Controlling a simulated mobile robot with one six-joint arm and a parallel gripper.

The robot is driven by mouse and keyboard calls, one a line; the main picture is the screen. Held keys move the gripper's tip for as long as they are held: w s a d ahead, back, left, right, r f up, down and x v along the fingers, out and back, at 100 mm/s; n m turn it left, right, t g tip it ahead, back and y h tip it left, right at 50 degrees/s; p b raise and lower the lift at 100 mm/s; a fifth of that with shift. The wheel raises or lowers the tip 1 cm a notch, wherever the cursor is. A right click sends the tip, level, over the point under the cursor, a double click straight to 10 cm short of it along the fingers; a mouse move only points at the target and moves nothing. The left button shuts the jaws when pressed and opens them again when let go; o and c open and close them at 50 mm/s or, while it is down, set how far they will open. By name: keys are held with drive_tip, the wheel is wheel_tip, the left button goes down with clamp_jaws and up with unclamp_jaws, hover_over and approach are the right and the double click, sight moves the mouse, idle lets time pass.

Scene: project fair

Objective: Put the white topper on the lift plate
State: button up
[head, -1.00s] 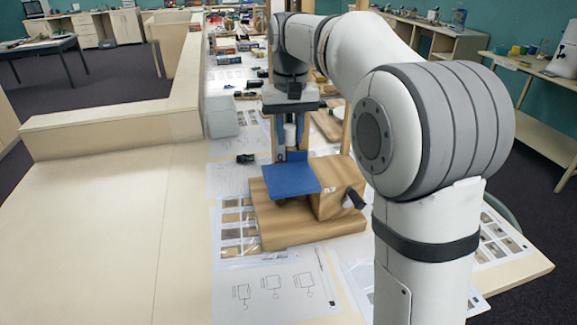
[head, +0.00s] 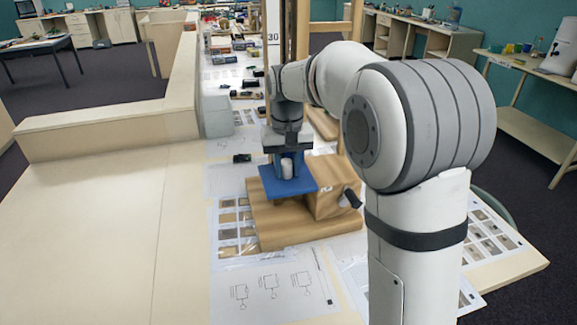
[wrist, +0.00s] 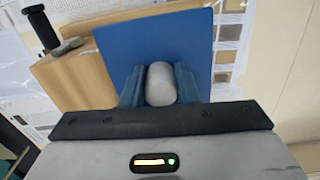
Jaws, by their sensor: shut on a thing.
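The white topper (wrist: 161,84) is a small pale cylinder between my gripper's two blue fingers in the wrist view; it also shows in the head view (head: 287,168). My gripper (wrist: 160,86) is shut on it and points down at the blue lift plate (wrist: 133,46). In the head view, my gripper (head: 287,170) and the topper are over the back part of the lift plate (head: 290,187). The plate sits on a wooden block device. I cannot tell whether the topper's underside touches the plate.
The wooden lift base (head: 265,220) has a dark crank handle (head: 350,196) at its right. Wooden posts (head: 297,30) rise behind my gripper. Printed sheets (head: 270,285) lie around the base. The light tabletop (head: 90,230) at left is clear.

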sight(288, 163)
drive_tip(key=o, duration=1)
drive_tip(key=shift+f, duration=0.1)
drive_tip(key=shift+c, duration=0.2)
wheel_tip(288, 163, up, 12)
drive_tip(key=s+d+f+t, duration=0.1)
drive_tip(key=s+d+f, duration=0.2)
drive_tip(key=s, duration=0.5)
drive_tip(key=s+d+f+m+t, duration=0.1)
drive_tip(key=s+d+f, duration=0.3)
drive_tip(key=s, duration=0.5)
drive_tip(key=s+d+f+t, duration=0.1)
drive_tip(key=s+d+f, duration=0.3)
drive_tip(key=s+f, duration=0.2)
drive_tip(key=s, duration=0.2)
drive_tip(key=shift+s+d+f, duration=0.15)
drive_tip(key=shift+s+f, duration=0.15)
drive_tip(key=shift+f, duration=0.1)
